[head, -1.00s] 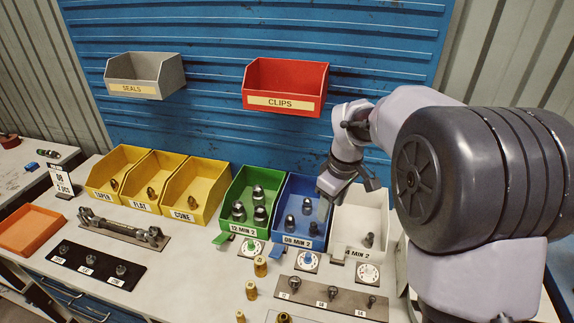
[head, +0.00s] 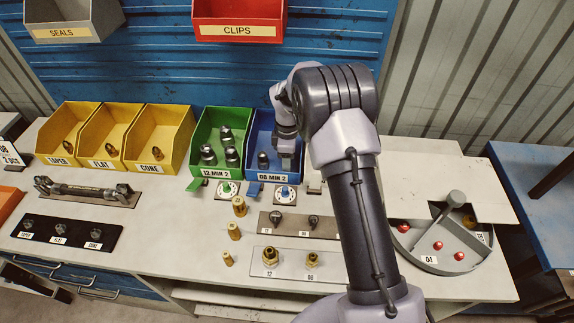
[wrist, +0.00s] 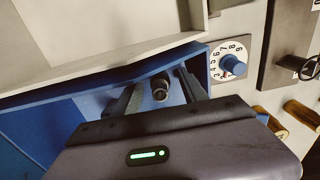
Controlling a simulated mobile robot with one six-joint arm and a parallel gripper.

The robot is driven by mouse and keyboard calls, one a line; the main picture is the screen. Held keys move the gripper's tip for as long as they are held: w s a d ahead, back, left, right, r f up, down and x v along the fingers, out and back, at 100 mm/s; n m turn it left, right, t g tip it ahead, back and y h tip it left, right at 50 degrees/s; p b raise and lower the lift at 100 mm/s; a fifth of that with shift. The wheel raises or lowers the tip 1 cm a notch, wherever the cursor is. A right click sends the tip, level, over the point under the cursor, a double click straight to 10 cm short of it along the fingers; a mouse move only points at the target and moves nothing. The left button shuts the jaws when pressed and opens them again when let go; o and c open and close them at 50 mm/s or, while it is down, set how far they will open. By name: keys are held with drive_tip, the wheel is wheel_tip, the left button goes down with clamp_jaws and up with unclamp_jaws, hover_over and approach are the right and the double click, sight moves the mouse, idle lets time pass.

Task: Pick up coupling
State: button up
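The blue bin (head: 273,187), labelled 08 MIN 2, holds dark metal couplings; one coupling (head: 262,160) shows at its left side. My gripper (head: 287,160) reaches down into the right part of this bin. In the wrist view my gripper (wrist: 160,94) is open, with its two dark fingers apart. The blue bin wall (wrist: 90,92) lies close by the fingers. The gripper body hides the lower part of the bin.
The green bin (head: 217,173) with several couplings stands left of the blue bin. Yellow bins (head: 160,165) stand farther left. A dial (head: 284,193) and brass fittings (head: 239,206) are in front. A round grey fixture (head: 440,250) is at right.

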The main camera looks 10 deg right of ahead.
clamp_jaws()
drive_tip(key=shift+r, duration=0.15)
